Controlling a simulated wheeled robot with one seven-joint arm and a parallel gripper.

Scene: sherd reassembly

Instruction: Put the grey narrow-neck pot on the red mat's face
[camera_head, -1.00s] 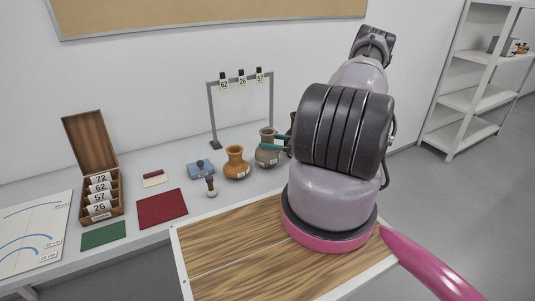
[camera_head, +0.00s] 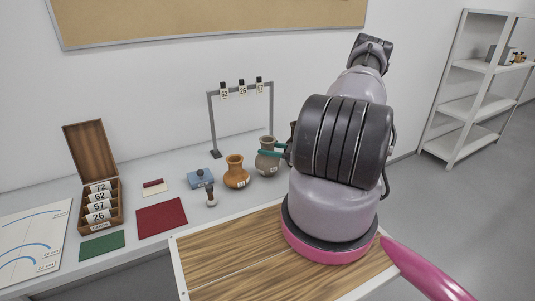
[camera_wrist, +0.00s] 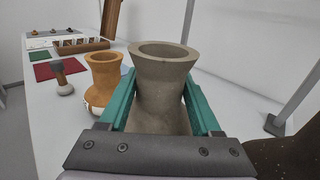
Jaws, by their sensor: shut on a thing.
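The grey narrow-neck pot (camera_head: 267,160) is at the back of the table, right of the orange pot, and carries a small white label. My gripper (camera_head: 274,153) has its green fingers shut on this pot's neck. In the wrist view the grey pot (camera_wrist: 162,85) stands upright between the two green fingers (camera_wrist: 160,104); its lower part is hidden by the gripper body. I cannot tell whether its base touches the table. The red mat (camera_head: 162,216) lies flat and bare at the left front of the table; it also shows in the wrist view (camera_wrist: 58,70).
The orange pot (camera_head: 236,172) stands close left of the grey pot. A stamp-like tool (camera_head: 210,195) and a blue box (camera_head: 200,178) stand between it and the mat. A grey frame with number tags (camera_head: 213,125) rises behind. A green mat (camera_head: 101,245) and tag box (camera_head: 101,205) are at left.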

